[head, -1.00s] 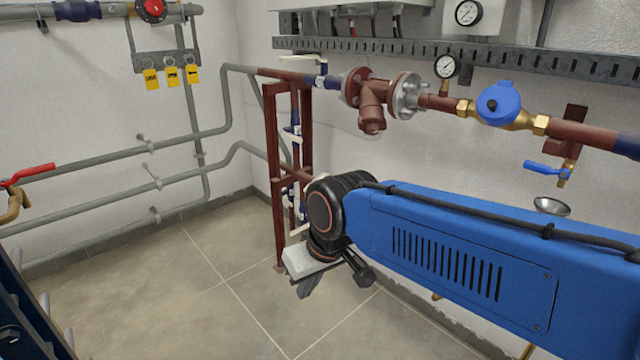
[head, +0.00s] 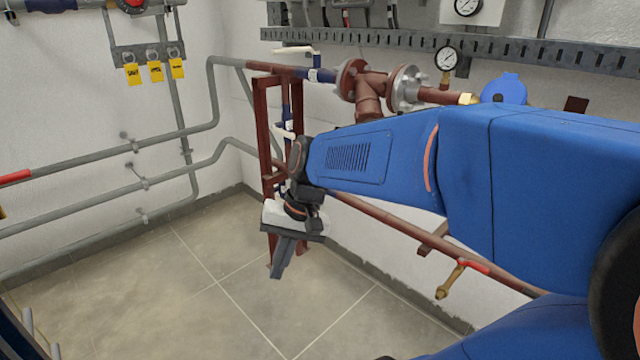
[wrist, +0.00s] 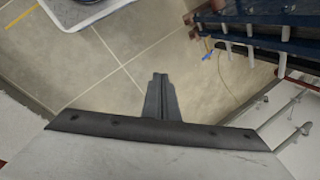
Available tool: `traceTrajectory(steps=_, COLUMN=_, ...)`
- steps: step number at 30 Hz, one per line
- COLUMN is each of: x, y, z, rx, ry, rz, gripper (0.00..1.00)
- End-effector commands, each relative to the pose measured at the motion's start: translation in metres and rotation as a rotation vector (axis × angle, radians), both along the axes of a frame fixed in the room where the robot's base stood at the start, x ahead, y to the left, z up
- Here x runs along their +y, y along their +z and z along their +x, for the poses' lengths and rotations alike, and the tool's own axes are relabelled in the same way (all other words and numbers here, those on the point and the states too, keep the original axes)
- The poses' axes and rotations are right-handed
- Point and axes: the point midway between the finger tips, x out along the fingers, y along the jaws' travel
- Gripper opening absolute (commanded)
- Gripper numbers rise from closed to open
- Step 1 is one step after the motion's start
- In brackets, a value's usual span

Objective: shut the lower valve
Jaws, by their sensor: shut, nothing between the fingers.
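My gripper (head: 281,262) is shut and empty. It hangs in front of the red pipe stand (head: 264,140), pointing down toward the floor; its closed fingers (wrist: 160,95) show over bare tiles in the wrist view. A white-handled valve (head: 285,131) sits on the vertical blue pipe in the stand, above my gripper. Another white-lever valve (head: 293,51) is at the top of the stand. The lower part of the stand is hidden behind my arm and gripper, so any valve there cannot be seen. No valve handle is clear in the wrist view.
A brass valve with a red lever (head: 461,277) is on the low red pipe (head: 390,222) along the right wall. Grey pipes (head: 100,150) run along the left wall. Blue plates with rods (wrist: 260,30) show in the wrist view. The floor (head: 210,300) is clear.

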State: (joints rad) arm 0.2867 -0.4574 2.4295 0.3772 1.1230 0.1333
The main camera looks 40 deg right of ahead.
Motion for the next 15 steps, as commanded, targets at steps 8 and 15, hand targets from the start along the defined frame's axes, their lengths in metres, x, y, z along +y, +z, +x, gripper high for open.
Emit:
traceTrajectory(steps=8, x=-0.018, y=-0.003, z=0.045, rx=0.123, ry=-0.250, rz=0.237, gripper=0.00)
traceTrajectory(steps=15, x=-0.047, y=-0.004, z=0.087, rx=0.204, ry=-0.459, rz=0.450, gripper=0.00)
